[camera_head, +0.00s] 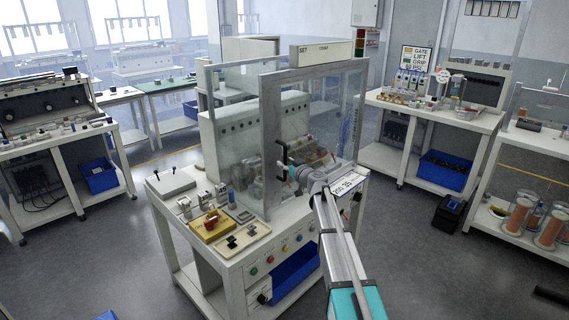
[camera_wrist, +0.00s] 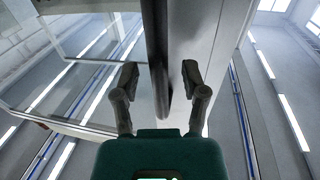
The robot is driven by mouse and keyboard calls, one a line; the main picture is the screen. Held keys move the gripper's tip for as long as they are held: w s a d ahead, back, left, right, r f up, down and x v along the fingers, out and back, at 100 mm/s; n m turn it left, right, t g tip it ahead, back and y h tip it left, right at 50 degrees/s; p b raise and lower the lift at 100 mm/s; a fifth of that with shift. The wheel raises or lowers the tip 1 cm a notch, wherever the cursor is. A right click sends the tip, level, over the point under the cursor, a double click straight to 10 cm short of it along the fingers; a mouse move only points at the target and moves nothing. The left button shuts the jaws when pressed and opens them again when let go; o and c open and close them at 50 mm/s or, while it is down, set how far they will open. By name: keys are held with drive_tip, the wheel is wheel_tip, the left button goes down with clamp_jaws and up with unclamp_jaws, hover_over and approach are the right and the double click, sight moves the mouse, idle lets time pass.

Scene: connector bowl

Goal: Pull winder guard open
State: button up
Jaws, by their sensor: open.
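The winder guard (camera_head: 262,140) is a clear-panelled box with a grey metal frame, standing on a white machine bench. Its front panel looks in line with the bench's front edge; I cannot tell whether it is fully shut. A black upright handle (camera_head: 281,155) is on the front panel's left part. My gripper (camera_head: 288,171) is at the handle's lower part. In the wrist view, the dark handle bar (camera_wrist: 157,45) runs between the two fingers of my gripper (camera_wrist: 158,78). The fingers are open, with a gap on each side of the bar. The guard's frame (camera_wrist: 205,50) is just beyond.
Other benches stand left and right. The floor (camera_head: 110,260) at left is mostly clear.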

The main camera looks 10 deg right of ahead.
drive_tip(key=shift+w+a, duration=0.1)
drive_tip(key=shift+w, duration=0.25)
clamp_jaws()
